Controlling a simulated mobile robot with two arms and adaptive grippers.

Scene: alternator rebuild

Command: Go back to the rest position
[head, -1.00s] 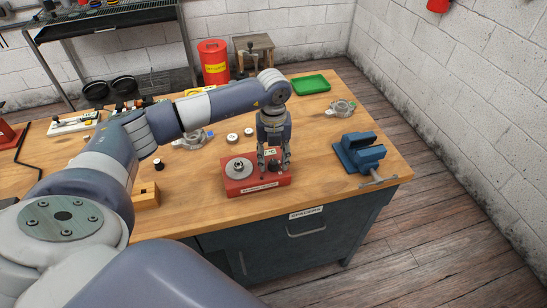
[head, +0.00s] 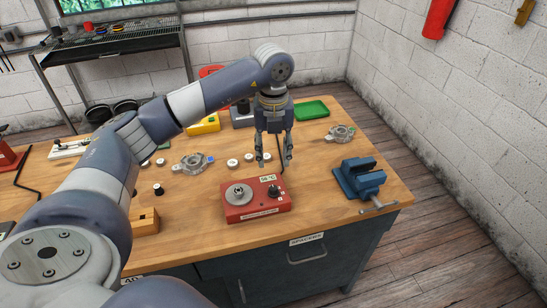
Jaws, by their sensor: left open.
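My left gripper (head: 273,162) is open, pointing down with nothing between its fingers. It hangs above and just behind the red box-shaped unit (head: 250,214) in the head view. The red unit sits near the front edge of the wooden bench (head: 330,220). It has a round metal part (head: 238,194) on its left, a dark knob-like part (head: 274,191) on its right and a small display at the back. My left arm reaches in from the left across the bench. My right gripper is not in view.
A blue vise (head: 360,182) stands at the bench's right edge. A green tray (head: 310,111) and a metal housing (head: 340,133) lie behind it. Another metal housing (head: 194,163) and several small white round pieces lie left of the gripper. A white brick wall (head: 455,110) is to the right.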

